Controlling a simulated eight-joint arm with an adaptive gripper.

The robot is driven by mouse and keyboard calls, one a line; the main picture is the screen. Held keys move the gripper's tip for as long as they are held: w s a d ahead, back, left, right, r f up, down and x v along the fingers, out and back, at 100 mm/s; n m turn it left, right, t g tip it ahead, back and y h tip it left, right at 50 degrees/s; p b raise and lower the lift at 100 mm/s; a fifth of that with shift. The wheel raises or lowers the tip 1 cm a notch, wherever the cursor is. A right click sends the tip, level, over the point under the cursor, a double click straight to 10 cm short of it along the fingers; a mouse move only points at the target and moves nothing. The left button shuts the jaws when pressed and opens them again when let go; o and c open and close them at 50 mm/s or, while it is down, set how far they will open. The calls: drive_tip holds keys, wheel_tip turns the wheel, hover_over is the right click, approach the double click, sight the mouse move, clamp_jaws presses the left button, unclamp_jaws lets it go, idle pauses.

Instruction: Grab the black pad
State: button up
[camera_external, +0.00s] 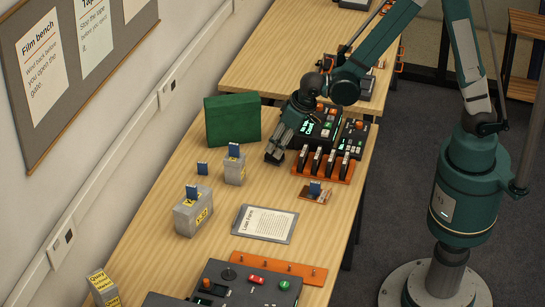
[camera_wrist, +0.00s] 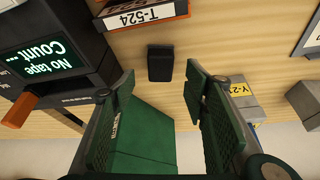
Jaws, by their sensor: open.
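The black pad (camera_wrist: 160,63) is a small dark block lying on the wooden table in the wrist view, just beyond my fingertips and roughly centred between them. My gripper (camera_wrist: 160,78) is open, with its two green ridged fingers apart and nothing between them. The pad is not touched. In the external view my gripper (camera_external: 277,150) points down over the table, left of the orange rack. I cannot tell the pad from the dark fingers there.
A green box (camera_external: 232,120) stands left of my gripper; it also shows below in the wrist view (camera_wrist: 145,125). An orange rack (camera_external: 324,167) of black cartridges and a dark console (camera_wrist: 50,50) are close by. Grey labelled boxes (camera_external: 194,212) stand nearer the wall.

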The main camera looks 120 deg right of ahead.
drive_tip(key=shift+f, duration=0.15)
drive_tip(key=shift+b+x, duration=0.65)
drive_tip(key=shift+x, duration=1.85)
drive_tip(key=shift+a, duration=0.1)
drive_tip(key=c, duration=1)
